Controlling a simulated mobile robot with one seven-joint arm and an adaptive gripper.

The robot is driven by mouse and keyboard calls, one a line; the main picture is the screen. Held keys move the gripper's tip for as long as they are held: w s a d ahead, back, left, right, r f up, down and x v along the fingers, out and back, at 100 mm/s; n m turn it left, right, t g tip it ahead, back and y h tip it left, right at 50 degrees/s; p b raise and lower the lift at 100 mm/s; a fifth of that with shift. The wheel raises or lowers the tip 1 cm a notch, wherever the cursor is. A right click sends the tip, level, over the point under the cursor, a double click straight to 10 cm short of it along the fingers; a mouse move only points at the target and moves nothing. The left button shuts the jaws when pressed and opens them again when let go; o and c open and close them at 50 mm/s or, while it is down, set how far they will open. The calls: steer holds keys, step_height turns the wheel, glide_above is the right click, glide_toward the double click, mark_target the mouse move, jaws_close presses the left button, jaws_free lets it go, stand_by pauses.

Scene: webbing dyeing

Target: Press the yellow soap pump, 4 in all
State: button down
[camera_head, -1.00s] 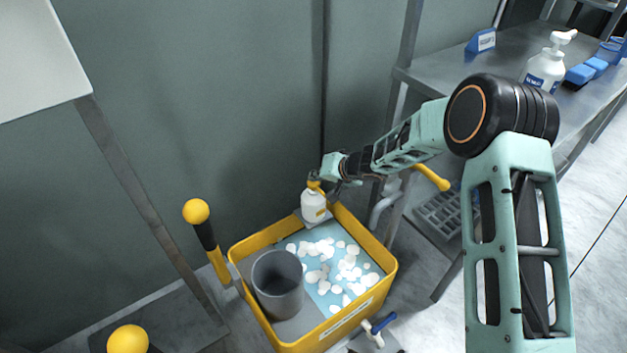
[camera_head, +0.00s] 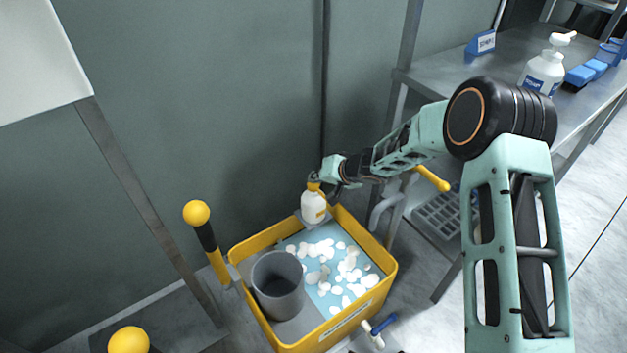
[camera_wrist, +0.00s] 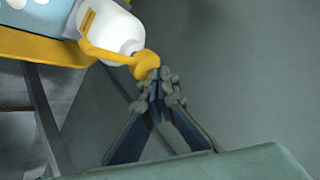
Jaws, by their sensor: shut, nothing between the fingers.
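The soap bottle (camera_head: 313,208) is white with a yellow label and stands at the back corner of the yellow tub. Its yellow pump head (camera_head: 315,186) is partly hidden by my gripper in the head view. In the wrist view the white bottle (camera_wrist: 112,30) and its yellow pump head (camera_wrist: 143,64) are at the top middle. My gripper (camera_wrist: 156,80) is shut and empty, with its fingertips right at the pump head. They look to be touching it, but I cannot tell how far the pump is pressed. My gripper also shows in the head view (camera_head: 322,182).
The yellow tub (camera_head: 383,262) holds light blue liquid, white floating pieces and a grey cylinder (camera_head: 277,285). A yellow-knobbed lever (camera_head: 197,212) stands at its left. A metal table (camera_head: 440,75) at the right holds another white pump bottle (camera_head: 543,70) and blue items.

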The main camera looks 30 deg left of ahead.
mark_target(315, 185)
steer(key=shift+r+p, duration=1)
steer(key=shift+p, duration=0.25)
steer(key=shift+r, duration=0.1)
step_height(315, 185, up, 5)
steer(key=p, duration=0.6)
stand_by(1.4)
steer(key=shift+r+p, duration=0.65)
steer(key=shift+r, duration=1.25)
